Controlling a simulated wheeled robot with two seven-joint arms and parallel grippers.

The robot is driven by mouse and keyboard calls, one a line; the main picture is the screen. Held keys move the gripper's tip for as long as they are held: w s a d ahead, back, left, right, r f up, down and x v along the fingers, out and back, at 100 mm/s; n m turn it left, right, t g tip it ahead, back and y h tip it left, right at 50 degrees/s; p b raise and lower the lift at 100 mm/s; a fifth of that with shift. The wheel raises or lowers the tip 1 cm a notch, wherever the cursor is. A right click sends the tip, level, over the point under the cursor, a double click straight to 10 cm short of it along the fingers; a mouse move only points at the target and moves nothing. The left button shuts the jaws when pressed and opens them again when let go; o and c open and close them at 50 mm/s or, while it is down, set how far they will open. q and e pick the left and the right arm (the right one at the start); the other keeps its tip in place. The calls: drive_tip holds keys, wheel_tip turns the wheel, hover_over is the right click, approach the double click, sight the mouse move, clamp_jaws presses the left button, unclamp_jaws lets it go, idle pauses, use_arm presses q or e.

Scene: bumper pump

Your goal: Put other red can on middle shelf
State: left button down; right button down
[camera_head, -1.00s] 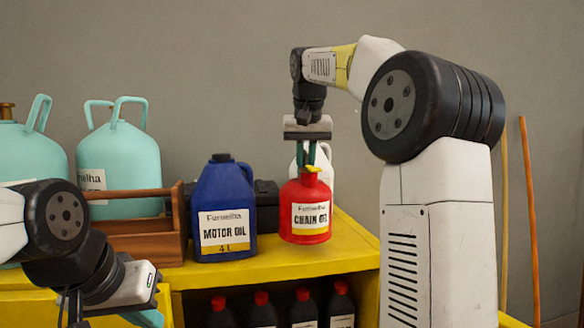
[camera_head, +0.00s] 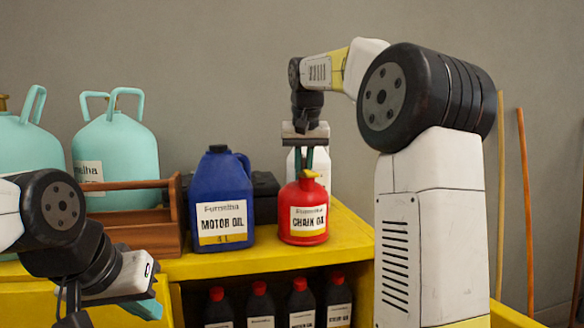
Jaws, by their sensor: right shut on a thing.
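A red can labelled "Chain Oil" (camera_head: 303,210) is upright at the top surface of the yellow shelf unit (camera_head: 262,258), right of the blue can. It looks to be touching the surface. My right gripper (camera_head: 304,170) points down from above and is shut on the can's top. Several dark bottles with red caps (camera_head: 261,300) stand on the shelf below the top.
A blue "Motor Oil" can (camera_head: 222,200) stands just left of the red can. A wooden crate (camera_head: 135,232), teal tanks (camera_head: 118,160), a black case (camera_head: 265,195) and a white bottle (camera_head: 318,165) stand around it. Poles (camera_head: 527,200) lean at the right.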

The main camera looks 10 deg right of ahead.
drive_tip(key=c, duration=1.4)
unclamp_jaws()
drive_tip(key=shift+f, duration=0.15)
drive_tip(key=shift+c, duration=0.2)
drive_tip(key=v, duration=1.2)
